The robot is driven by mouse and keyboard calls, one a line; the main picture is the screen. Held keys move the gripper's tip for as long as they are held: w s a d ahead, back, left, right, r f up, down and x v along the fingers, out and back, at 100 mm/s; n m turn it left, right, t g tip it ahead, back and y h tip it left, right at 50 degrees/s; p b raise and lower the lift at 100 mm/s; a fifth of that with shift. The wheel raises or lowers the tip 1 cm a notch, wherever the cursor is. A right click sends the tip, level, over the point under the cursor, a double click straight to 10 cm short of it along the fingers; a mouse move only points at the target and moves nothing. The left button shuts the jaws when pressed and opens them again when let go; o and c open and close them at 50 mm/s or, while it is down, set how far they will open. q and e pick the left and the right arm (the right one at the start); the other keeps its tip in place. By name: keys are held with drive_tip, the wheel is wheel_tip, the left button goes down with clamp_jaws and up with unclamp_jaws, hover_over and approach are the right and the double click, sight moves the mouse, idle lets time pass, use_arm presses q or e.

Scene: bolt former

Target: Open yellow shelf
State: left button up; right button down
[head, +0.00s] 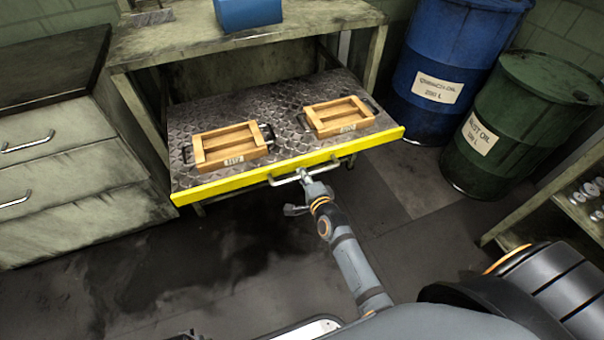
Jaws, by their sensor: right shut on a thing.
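The yellow shelf (220,187) is a diamond-plate sliding shelf with a yellow front edge. It stands pulled out from under a worn workbench. A metal bar handle (285,181) is fixed to the middle of its front. My right gripper (306,177) is at this handle and shut on it; the fingertips are small in the picture. Two wooden trays with dark handles rest on the shelf, one at left (205,164) and one at right (319,129). My left gripper is not in view.
A blue oil drum (432,70) and a green oil drum (530,115) stand right of the shelf. A drawer cabinet (60,165) stands at left. A blue box (248,14) sits on the workbench (185,45). A low rack (565,205) is at right. The floor before the shelf is clear.

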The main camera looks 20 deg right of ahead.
drive_tip(key=c, duration=1.4)
unclamp_jaws()
drive_tip(key=shift+o, duration=0.2)
drive_tip(key=shift+s, duration=0.45)
drive_tip(key=v, duration=1.1)
drive_tip(key=shift+r, duration=0.1)
